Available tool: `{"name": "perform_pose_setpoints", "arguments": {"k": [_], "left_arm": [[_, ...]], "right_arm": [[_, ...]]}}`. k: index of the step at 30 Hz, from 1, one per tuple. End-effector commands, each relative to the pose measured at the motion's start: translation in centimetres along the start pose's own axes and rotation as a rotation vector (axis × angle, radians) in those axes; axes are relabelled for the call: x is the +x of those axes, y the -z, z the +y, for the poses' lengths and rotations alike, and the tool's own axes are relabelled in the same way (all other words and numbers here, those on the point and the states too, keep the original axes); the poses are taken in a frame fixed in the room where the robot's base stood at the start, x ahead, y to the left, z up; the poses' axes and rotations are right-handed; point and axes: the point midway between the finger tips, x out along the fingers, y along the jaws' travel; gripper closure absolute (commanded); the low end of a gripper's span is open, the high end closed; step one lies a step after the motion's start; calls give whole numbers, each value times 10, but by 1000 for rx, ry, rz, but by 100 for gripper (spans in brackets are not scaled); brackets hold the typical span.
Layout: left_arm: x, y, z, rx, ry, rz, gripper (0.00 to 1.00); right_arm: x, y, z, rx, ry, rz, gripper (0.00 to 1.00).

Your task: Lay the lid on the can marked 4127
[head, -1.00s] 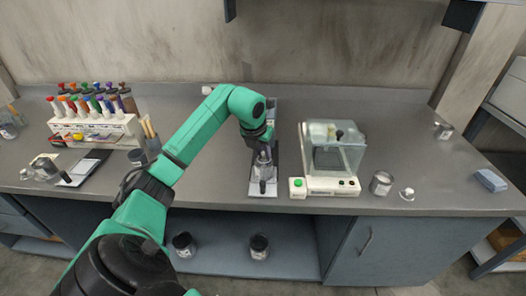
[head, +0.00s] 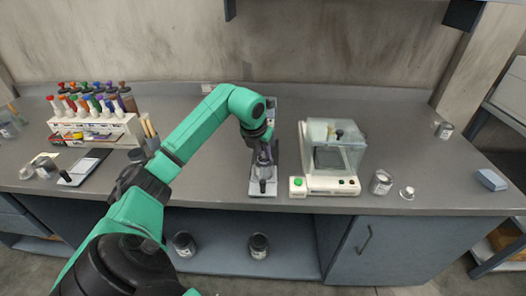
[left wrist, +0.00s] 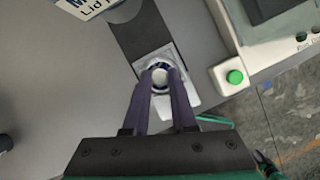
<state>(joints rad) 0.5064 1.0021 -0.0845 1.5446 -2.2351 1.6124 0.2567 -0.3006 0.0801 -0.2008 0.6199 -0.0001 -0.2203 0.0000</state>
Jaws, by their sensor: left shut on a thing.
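My left gripper (head: 263,160) is over a light plate with a dark strip (head: 263,192) on the bench. In the left wrist view its fingers (left wrist: 161,76) close on a small pale round piece with a dark ring (left wrist: 160,85), which looks like the lid. Whether it touches the plate is hard to tell. A metal can with a label (head: 381,182) stands at the right, with a small knobbed lid (head: 407,193) lying beside it. Another can (head: 444,130) stands farther back. Can numbers are too small to read. My right gripper is not in view.
A bottle rack (head: 95,128) is at the left. Two cans (head: 184,245) (head: 259,246) stand on the lower shelf. A blue block (head: 491,180) lies far right.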

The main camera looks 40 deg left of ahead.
Motion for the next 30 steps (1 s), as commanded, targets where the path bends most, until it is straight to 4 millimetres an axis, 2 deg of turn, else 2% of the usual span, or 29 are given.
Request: {"name": "perform_pose_setpoints", "arguments": {"k": [28,29,30], "left_arm": [[4,2,0,0,-1,0,100],[4,2,0,0,0,0,72],[4,2,0,0,0,0,56]], "right_arm": [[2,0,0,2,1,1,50],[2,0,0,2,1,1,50],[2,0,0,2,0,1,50]]}}
